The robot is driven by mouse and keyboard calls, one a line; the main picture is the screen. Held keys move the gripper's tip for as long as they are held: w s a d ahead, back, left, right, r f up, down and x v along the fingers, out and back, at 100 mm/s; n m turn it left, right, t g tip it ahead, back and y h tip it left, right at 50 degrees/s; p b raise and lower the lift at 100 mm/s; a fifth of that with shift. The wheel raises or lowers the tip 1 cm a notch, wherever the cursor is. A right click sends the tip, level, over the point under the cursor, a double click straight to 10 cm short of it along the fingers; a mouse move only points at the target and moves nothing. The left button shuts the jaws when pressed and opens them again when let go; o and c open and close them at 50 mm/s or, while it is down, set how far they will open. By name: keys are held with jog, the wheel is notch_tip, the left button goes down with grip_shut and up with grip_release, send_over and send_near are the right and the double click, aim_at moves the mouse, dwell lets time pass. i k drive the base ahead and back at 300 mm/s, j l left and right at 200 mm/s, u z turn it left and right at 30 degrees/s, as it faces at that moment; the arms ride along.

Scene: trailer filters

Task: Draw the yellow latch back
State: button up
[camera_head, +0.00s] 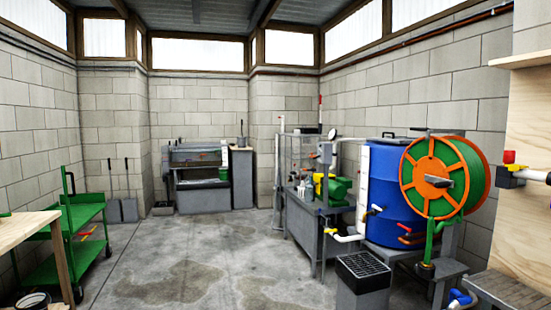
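I cannot clearly make out a yellow latch. A small yellow fitting with a red top (511,165) sits at the right edge, with a white pipe running right from it in front of a pale wooden panel (522,220). Another yellow part (319,184) shows beside a green machine (339,188) on the grey metal bench (303,215). Both are too small to tell whether either is a latch. My gripper is not in view.
A blue drum (385,195) and an orange and green hose reel (438,176) stand at the right. A grey grated box (362,285) stands in front of them. A green cart (75,235) and wooden table (25,228) are at the left. The concrete floor (190,262) between is clear.

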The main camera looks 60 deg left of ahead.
aim_at(514, 167)
jog(key=i+j+u, duration=0.2)
jog(key=j+u, duration=0.2)
jog(key=i+j+u, duration=0.2)
jog(key=j+u, duration=0.25)
jog(key=i+j+u, duration=0.25)
jog(key=u, duration=0.15)
jog(key=i+j, duration=0.25)
jog(key=i, duration=0.15)
jog(key=i+j+u, duration=0.15)
jog(key=i+j, duration=0.35)
jog(key=i, duration=0.35)
jog(key=i+j+u, duration=0.1)
jog(key=i+j, duration=0.15)
jog(key=i, duration=0.15)
jog(key=i+j+u, duration=0.1)
jog(key=i, duration=0.35)
jog(key=z, duration=2.35)
